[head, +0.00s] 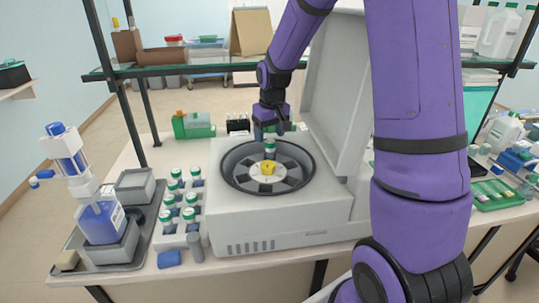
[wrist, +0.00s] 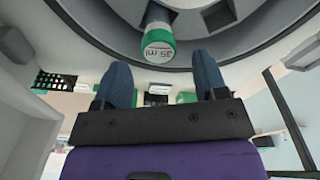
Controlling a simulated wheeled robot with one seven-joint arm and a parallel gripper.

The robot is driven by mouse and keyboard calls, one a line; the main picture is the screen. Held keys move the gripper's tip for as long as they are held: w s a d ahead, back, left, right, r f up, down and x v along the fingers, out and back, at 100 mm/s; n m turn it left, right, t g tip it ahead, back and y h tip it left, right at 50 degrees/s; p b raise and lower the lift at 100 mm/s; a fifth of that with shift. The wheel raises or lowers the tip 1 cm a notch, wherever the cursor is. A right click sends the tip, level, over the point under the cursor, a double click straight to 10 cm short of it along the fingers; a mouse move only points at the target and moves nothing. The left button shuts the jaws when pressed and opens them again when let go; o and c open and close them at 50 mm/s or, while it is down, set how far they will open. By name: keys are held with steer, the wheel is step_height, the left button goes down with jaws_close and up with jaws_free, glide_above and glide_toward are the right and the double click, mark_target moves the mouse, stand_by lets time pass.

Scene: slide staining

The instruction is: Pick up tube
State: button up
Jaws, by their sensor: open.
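A tube with a green-and-white cap (head: 270,147) stands at the back of the centrifuge rotor (head: 241,170), with its lower part hidden in the rotor. In the wrist view its cap (wrist: 158,48), marked "35 ml", lies just beyond the space between my fingertips. My gripper (head: 272,130) is just above the tube at the back of the bowl. Its two blue fingers are spread apart and empty in the wrist view (wrist: 160,72). More green-and-white capped tubes (head: 190,215) stand in a pale rack (head: 180,238) left of the centrifuge.
The centrifuge (head: 275,228) has its lid (head: 335,85) raised on the right, close to my arm. A grey tray (head: 70,262) with a blue-liquid dispenser bottle (head: 102,222) is at the left. A shelf crosses behind. A yellow knob (head: 267,168) marks the rotor centre.

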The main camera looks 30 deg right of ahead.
mark_target(270, 142)
steer(key=shift+f, duration=3.05)
steer(key=c, duration=1)
